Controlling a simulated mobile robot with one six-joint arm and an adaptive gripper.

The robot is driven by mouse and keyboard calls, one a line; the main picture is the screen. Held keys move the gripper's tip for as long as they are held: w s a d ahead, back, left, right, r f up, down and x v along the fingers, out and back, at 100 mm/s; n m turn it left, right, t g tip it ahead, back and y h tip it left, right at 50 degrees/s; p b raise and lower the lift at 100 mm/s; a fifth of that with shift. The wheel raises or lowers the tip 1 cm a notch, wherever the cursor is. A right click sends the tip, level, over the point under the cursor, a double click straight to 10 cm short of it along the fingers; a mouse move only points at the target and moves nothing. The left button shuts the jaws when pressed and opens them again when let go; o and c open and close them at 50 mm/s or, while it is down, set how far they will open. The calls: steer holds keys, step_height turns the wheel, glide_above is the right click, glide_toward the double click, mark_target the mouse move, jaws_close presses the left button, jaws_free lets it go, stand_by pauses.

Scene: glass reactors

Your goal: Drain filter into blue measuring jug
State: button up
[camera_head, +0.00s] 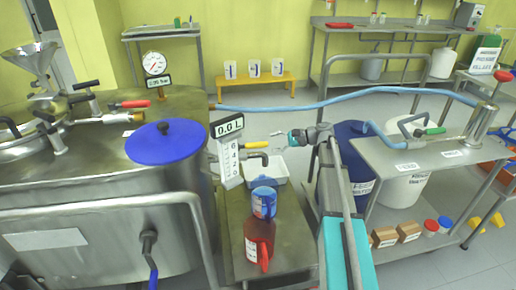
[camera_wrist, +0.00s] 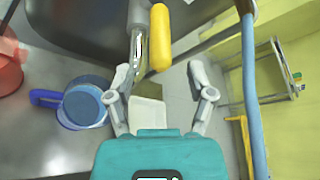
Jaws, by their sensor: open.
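A blue measuring jug (camera_head: 264,203) stands on the low steel bench beside the big steel vessel (camera_head: 95,235); it also shows in the wrist view (camera_wrist: 87,104). A valve with a yellow handle (camera_head: 257,144) sticks out from the vessel side, above and behind the jug in the head view. In the wrist view the yellow handle (camera_wrist: 159,38) lies ahead of my fingertips. My gripper (camera_head: 278,138) is open and empty, its fingers spread (camera_wrist: 160,72) on either side of the line to the handle. I cannot tell which vessel is the filter.
A red jug (camera_head: 259,240) stands in front of the blue jug. A white tray (camera_head: 272,170) lies behind it. A gauge reading 0.0 L (camera_head: 228,145) stands close by the valve. A blue hose (camera_head: 350,99) crosses behind my arm. A blue drum (camera_head: 350,150) stands at right.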

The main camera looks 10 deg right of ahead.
mark_target(258, 145)
steer(key=b+x, duration=0.1)
steer(key=x, duration=0.5)
steer(key=shift+w+a+f, duration=0.1)
steer(key=shift+a, duration=0.25)
jaws_close()
